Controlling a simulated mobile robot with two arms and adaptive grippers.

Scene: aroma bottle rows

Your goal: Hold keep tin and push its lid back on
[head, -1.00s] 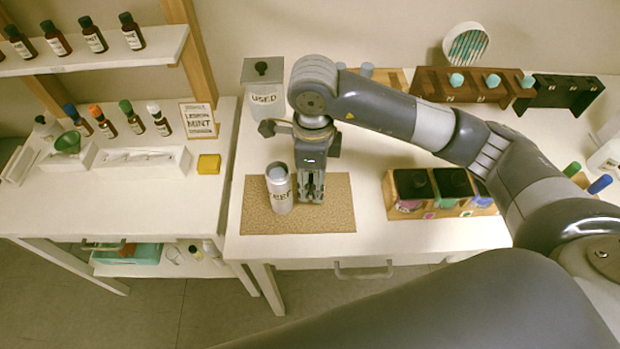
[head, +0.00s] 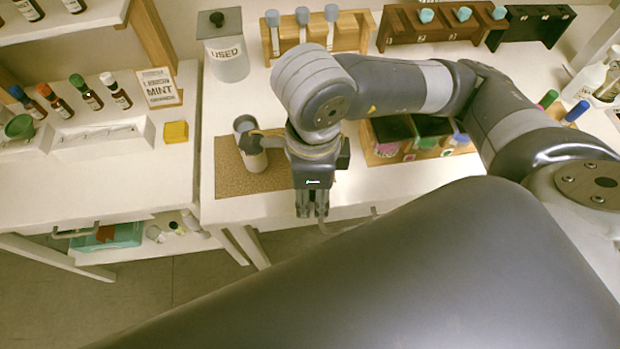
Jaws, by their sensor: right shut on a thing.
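The keep tin (head: 258,162) is a grey metal cylinder standing upright on the brown mat (head: 228,172). Its upper part is partly covered by my right wrist, and its label is hidden. No knobbed lid shows on its top; I cannot make out its lid anywhere. My right gripper (head: 312,208) points down at the table's front edge, to the right of the tin and apart from it. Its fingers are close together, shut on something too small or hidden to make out. My left gripper is not in view.
A lidded USED canister (head: 228,62) stands behind the mat. Racks with blue-capped vials (head: 303,28) line the back. A yellow block (head: 175,132) lies on the left table.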

